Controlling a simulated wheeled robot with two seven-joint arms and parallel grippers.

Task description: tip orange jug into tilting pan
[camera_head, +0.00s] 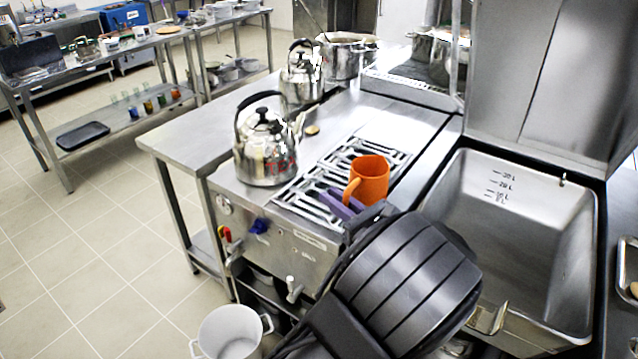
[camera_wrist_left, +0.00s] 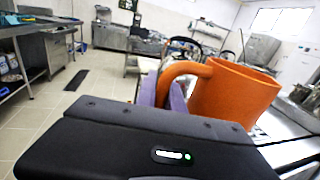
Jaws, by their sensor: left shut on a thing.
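The orange jug (camera_head: 372,178) is upright or nearly so, in front of the stove grate; I cannot tell whether its base is clear of the grate. My left gripper (camera_head: 343,202), with purple fingers, is shut on the jug's handle. In the left wrist view the jug (camera_wrist_left: 232,97) stands beyond my wrist, its handle reaching left to the purple fingers (camera_wrist_left: 165,97). The jug's contents are hidden. The tilting pan (camera_head: 565,210) is the deep steel basin to the right of the jug, with volume marks on its back wall. My right gripper is out of view.
A shiny kettle (camera_head: 265,150) stands left of the grate (camera_head: 310,195), with another kettle (camera_head: 301,75) behind. A white pot (camera_head: 230,334) is low at the front. The raised pan lid (camera_head: 560,80) stands behind the basin. The side table (camera_head: 185,135) has free room.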

